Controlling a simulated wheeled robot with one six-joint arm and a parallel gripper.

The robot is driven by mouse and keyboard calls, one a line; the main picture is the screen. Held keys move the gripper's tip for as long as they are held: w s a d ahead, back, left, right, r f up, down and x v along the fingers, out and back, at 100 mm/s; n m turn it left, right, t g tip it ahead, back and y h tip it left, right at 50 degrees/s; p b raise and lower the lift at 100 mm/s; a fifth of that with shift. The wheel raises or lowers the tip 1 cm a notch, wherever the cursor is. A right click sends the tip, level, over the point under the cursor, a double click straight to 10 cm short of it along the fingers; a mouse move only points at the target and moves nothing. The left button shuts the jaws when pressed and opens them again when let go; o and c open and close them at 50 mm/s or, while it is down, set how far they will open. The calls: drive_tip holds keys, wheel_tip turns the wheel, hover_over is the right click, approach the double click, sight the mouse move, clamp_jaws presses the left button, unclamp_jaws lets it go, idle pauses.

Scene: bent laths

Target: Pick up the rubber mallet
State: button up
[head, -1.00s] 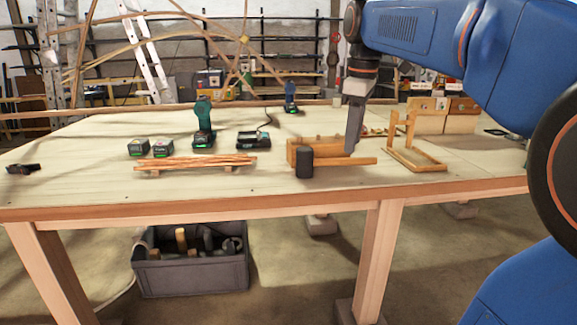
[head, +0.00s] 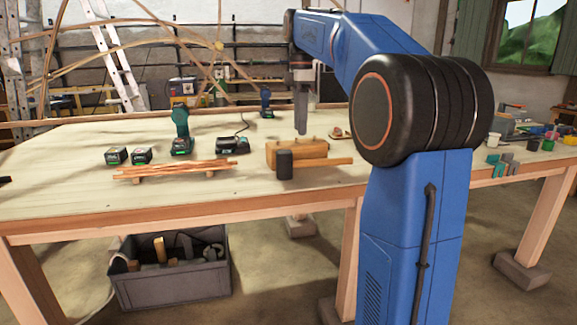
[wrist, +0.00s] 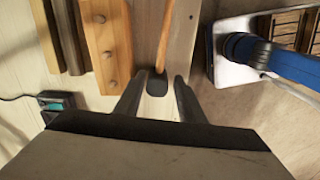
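The rubber mallet lies on the workbench (head: 80,188), near its front edge. Its black head (head: 285,165) is at the left and its wooden handle (head: 328,162) points right. My gripper (head: 301,131) points down above the bench, empty, slightly right of the mallet head in the head view. In the wrist view the two dark fingers (wrist: 158,92) are spread apart. The mallet head (wrist: 156,84) shows between their tips, with the handle (wrist: 166,40) running away to the top. The gripper appears apart from the mallet.
A wooden block with pegs (head: 297,150) lies right behind the mallet. A bundle of laths (head: 172,170), batteries (head: 116,155), a green drill (head: 181,130) and a charger (head: 226,145) are to its left. A grey crate (head: 172,284) stands under the bench.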

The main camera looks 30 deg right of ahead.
sight(300, 160)
wheel_tip(300, 160, down, 12)
drive_tip(key=shift+f, duration=0.1)
clamp_jaws()
idle(0.6)
